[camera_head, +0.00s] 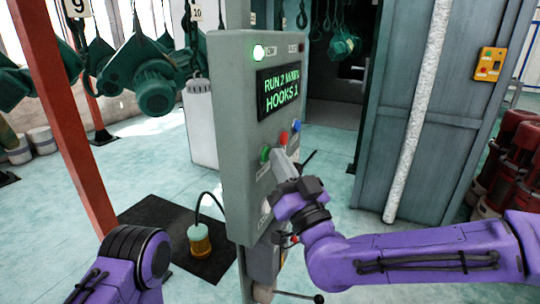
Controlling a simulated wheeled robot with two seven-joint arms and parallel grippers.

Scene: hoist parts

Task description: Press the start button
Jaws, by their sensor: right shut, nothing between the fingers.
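A grey control panel (236,140) stands upright in the middle of the head view. Its green button (264,154) is on the panel face below the display, with a small label under it that I cannot read. A red button (284,138) and a blue button (297,125) sit further right. My right gripper (277,155) is shut and empty, its tip just right of the green button. I cannot tell whether the tip touches the panel. Panel parts behind the gripper are hidden. My left arm shows at lower left, but its gripper is out of view.
A red post (66,120) and green hoists (155,85) stand left. A grey cabinet (440,110) stands right.

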